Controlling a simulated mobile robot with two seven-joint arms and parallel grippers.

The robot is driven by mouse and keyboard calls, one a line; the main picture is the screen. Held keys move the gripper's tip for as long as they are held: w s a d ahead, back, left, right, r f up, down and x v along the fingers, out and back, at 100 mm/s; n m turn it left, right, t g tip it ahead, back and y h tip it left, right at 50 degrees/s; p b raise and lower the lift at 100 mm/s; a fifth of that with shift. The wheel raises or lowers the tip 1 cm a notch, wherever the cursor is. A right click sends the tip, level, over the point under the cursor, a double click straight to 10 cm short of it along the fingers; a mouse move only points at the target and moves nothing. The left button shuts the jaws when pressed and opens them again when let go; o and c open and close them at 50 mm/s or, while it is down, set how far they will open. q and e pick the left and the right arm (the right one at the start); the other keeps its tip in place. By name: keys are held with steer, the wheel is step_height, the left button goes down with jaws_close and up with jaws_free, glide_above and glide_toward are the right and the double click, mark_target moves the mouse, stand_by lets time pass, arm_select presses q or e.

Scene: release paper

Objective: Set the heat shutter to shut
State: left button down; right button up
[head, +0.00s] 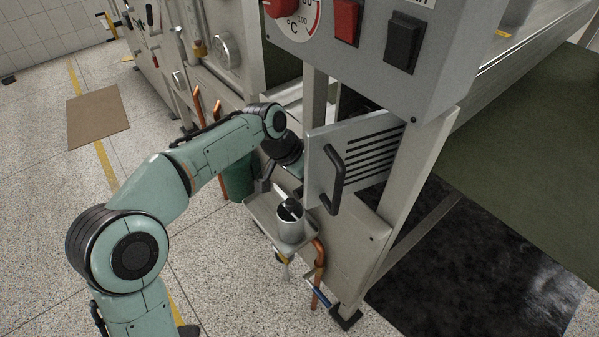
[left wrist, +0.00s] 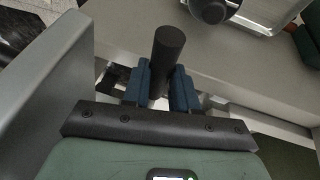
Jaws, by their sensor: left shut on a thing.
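A light grey panel with dark slots (head: 320,148) and a black bar handle (head: 334,186) stands below the control box in the head view. I cannot tell for certain whether this panel is the heat shutter. My left arm reaches in beside it, and its fingers are hidden in the head view. In the left wrist view my left gripper (left wrist: 160,88) is shut on a dark round bar (left wrist: 168,48), its two blue fingers on either side. A grey slab (left wrist: 45,85) stands close to the left of the fingers. My right gripper is out of view.
A small metal tray (head: 258,207) with a metal cup (head: 290,226) sits just below my left wrist. The control box above carries a dial (head: 297,22), a red switch (head: 346,20) and a black switch (head: 403,43). Copper pipes (head: 319,270) hang below.

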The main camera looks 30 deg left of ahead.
arm_select(q)
steer(key=shift+s+d, duration=0.2)
steer(key=shift+d, duration=0.25)
steer(key=shift+a, duration=0.1)
steer(key=c, duration=0.9)
jaws_free()
steer(key=shift+a+r, duration=0.1)
steer(key=p+v, duration=0.2)
steer(key=v, duration=1.1)
steer(key=shift+r+p, duration=0.15)
steer(key=shift+p, duration=0.15)
